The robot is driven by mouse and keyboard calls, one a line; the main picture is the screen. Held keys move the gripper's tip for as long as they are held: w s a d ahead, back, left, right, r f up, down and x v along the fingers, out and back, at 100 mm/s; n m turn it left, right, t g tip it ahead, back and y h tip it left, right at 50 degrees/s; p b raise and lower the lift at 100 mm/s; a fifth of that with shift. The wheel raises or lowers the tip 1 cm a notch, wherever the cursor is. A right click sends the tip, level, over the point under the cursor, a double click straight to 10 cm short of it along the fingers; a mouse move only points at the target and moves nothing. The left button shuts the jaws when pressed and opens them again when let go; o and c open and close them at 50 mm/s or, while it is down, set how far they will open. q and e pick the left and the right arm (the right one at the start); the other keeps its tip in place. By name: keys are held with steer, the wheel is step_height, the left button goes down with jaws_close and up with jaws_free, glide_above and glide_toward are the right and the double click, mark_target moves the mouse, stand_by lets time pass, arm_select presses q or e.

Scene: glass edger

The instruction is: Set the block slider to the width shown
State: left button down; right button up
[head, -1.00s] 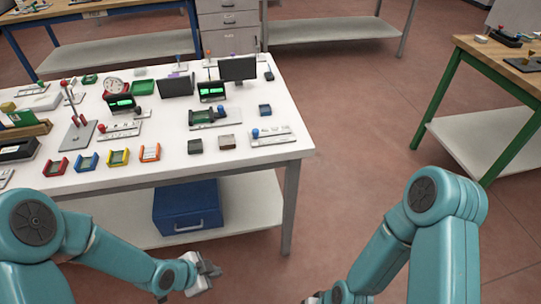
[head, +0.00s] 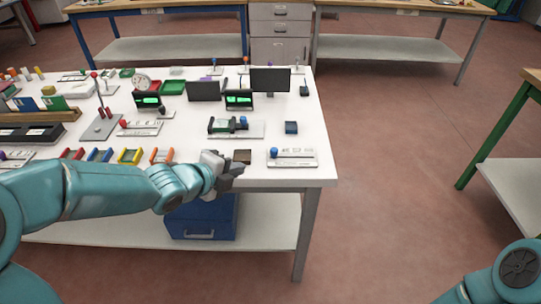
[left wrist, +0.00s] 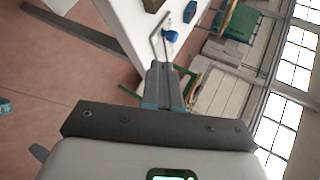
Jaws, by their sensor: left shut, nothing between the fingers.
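A slider device with a dark green block and a blue knob (head: 236,127) lies on the white table, right of centre. A second pale plate with a blue knob (head: 292,157) lies near the front right corner; a blue knob also shows in the left wrist view (left wrist: 170,36). A small display with green lit digits (head: 238,98) stands behind the slider device; its digits are too small to read. My left gripper (head: 232,173) is shut and empty at the table's front edge, beside a small brown block (head: 242,157). It also shows in the left wrist view (left wrist: 163,72). My right gripper is out of view.
Dark screens (head: 271,80) stand at the back of the white table (head: 190,135). Coloured trays (head: 129,156) line the front edge to the left. A green-legged table (head: 490,135) stands at the right, across open floor.

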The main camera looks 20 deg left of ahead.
arm_select(q)
glide_toward(272, 154)
steer(key=f, duration=0.1)
steer(key=w+f, duration=0.1)
steer(key=f, duration=0.1)
steer(key=shift+w+d+f+b, duration=0.1)
steer(key=shift+d+f+b, duration=0.1)
steer(key=shift+b, duration=0.15)
steer(key=w, duration=0.1)
steer(key=w+d+p, duration=0.1)
steer(key=w, duration=0.1)
steer(key=shift+d+r, duration=0.1)
steer(key=shift+r, duration=0.05)
steer(key=shift+w+d, duration=0.1)
steer(key=shift+w, duration=0.35)
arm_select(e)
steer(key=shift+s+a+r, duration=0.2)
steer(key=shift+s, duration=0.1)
arm_select(q)
steer(key=shift+d, duration=0.1)
